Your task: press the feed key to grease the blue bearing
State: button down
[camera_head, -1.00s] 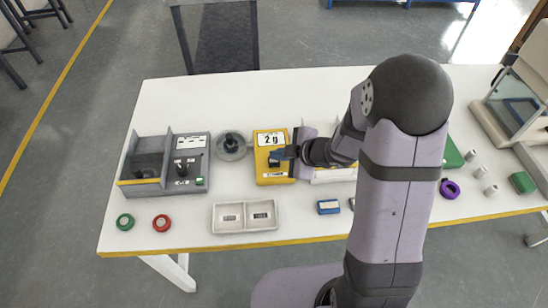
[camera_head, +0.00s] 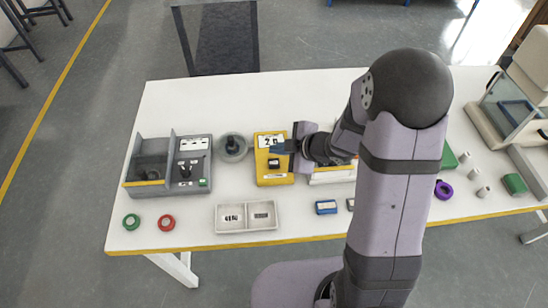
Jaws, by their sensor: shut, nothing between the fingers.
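A yellow box (camera_head: 274,180) stands at the middle of the white table, with a white label reading about "2 g" on its upper part and a small dark key (camera_head: 273,162) below the label. My gripper (camera_head: 279,147) is shut and empty. Its dark fingertips point left over the upper right of the box, just above the dark key in the picture, and cover part of the label. The key looks uncovered. I cannot make out a blue bearing. A small blue block (camera_head: 326,208) with a pale top lies right of the two-part tray.
A grey machine (camera_head: 195,182) with a lever stands at left, beside a round grey base with a dark knob (camera_head: 232,147). Green (camera_head: 131,221) and red (camera_head: 167,222) rings lie at the front left. A two-part tray (camera_head: 246,229) lies in front; a purple ring (camera_head: 443,190) lies at right.

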jog(key=shift+r+p, duration=0.5)
jog(key=shift+r, duration=0.35)
dwell(2.0)
